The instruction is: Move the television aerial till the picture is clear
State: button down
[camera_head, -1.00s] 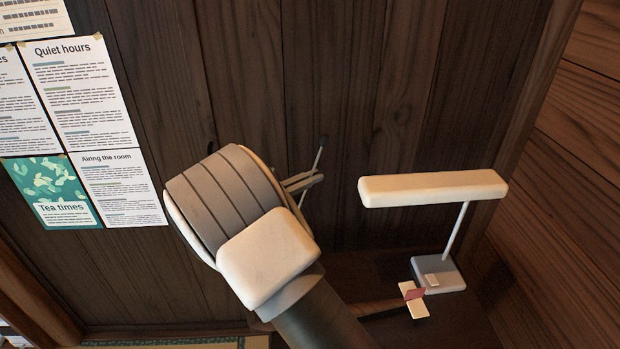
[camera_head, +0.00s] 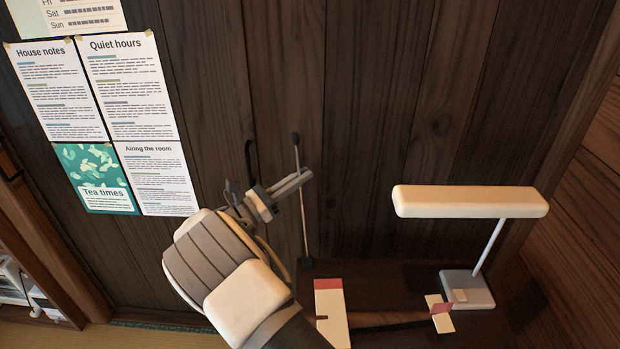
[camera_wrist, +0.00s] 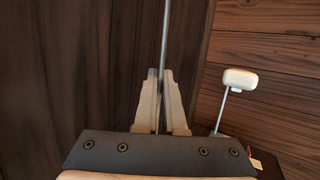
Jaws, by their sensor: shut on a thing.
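The television aerial (camera_head: 303,220) is a thin metal rod with a dark tip. In the head view it stands nearly upright against the plank wall, leaning slightly left at the top. My gripper (camera_head: 300,178) comes in from the left and is shut on the rod below its tip. In the wrist view the rod (camera_wrist: 165,35) passes between the two pale fingers of my gripper (camera_wrist: 161,75). The television's body and screen cannot be made out, so the picture cannot be judged.
A desk lamp (camera_head: 470,202) with a cream shade stands right of the aerial on a dark wooden surface (camera_head: 385,275). A white and red card-like piece (camera_head: 331,310) lies nearer. Paper notices (camera_head: 135,90) hang on the wall at left.

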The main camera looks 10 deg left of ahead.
jog(key=c, duration=1)
grip_release()
jog(key=v, duration=1.7)
jog(key=shift+a+b, duration=0.15)
jog(key=shift+b, duration=0.3)
jog(key=shift+s, duration=0.1)
